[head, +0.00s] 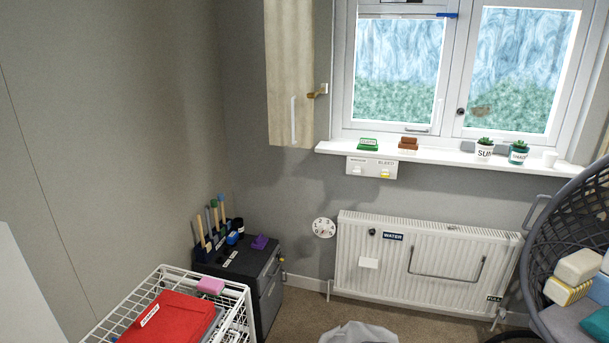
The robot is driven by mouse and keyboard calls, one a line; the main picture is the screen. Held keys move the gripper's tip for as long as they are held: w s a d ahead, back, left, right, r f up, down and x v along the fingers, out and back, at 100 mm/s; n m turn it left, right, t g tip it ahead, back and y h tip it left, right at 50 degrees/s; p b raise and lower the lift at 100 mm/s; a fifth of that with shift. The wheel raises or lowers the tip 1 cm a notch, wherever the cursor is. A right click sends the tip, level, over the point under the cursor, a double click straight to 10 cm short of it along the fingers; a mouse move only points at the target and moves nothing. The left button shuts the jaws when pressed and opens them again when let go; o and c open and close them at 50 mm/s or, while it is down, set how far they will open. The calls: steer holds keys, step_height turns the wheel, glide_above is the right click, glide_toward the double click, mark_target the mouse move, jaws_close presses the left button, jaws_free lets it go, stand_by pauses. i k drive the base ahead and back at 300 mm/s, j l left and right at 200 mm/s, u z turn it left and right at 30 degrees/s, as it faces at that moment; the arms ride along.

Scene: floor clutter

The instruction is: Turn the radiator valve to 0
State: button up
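A white radiator (425,278) stands against the back wall under the window. A round white dial (323,228) with small dark marks is beside the radiator's upper left corner. Its setting is too small to read. A small dark knob (372,232) sits on the radiator's upper left, next to a dark label reading "WATER" (393,237). I cannot tell for sure which of these is the valve. My gripper does not show in the head view.
A white wire basket (239,293) with a red case (165,318) stands at the lower left, before a dark cabinet (268,282). A grey hanging chair (541,258) is at the right. A pale grey object (358,333) is at the bottom edge. Carpet (305,310) shows before the radiator.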

mark_target(322, 230)
steer(key=i, duration=1.85)
steer(key=i+j+z, duration=0.15)
steer(key=i+z, duration=0.35)
steer(key=i, duration=0.15)
